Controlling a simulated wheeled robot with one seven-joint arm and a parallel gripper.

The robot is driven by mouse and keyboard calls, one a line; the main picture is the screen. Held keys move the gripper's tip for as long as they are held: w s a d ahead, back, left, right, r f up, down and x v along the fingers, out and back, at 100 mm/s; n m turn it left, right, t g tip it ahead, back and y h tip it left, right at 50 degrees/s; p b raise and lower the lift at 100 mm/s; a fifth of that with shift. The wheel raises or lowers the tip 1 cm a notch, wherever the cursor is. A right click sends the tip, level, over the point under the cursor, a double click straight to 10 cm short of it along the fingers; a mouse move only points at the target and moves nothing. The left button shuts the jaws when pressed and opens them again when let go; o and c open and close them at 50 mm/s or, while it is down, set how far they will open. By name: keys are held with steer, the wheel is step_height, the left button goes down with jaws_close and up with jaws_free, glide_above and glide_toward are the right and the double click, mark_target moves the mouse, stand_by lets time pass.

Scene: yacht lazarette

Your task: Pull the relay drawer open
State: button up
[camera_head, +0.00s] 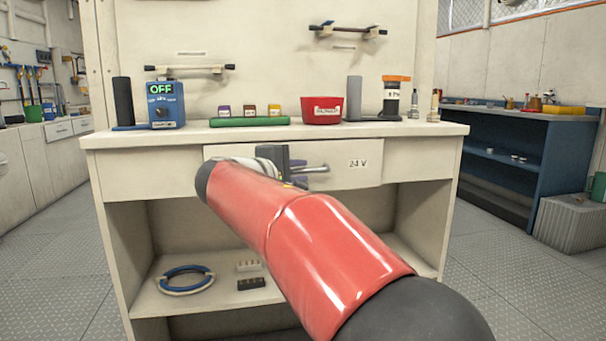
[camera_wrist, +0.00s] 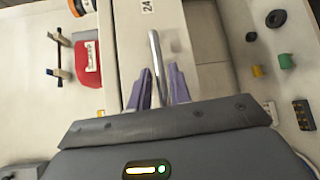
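The drawer (camera_head: 345,176) is a cream front marked "24 V" under the worktop. It looks shut or nearly so. Its metal bar handle (camera_head: 316,169) sticks out at the middle, partly hidden by my gripper (camera_head: 287,165). In the wrist view, the handle (camera_wrist: 154,50) runs between the two purple fingers of my gripper (camera_wrist: 160,80). The fingers stand apart, one on each side of the bar, with a gap visible on the right side. Contact on the left side is hard to tell. The "24" label (camera_wrist: 146,6) shows beyond.
The open shelf below holds a cable coil (camera_head: 185,280). A blue bench (camera_head: 520,150) stands right.

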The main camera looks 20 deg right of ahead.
steer(key=shift+x, duration=1.15)
steer(key=shift+c, duration=0.2)
jaws_close()
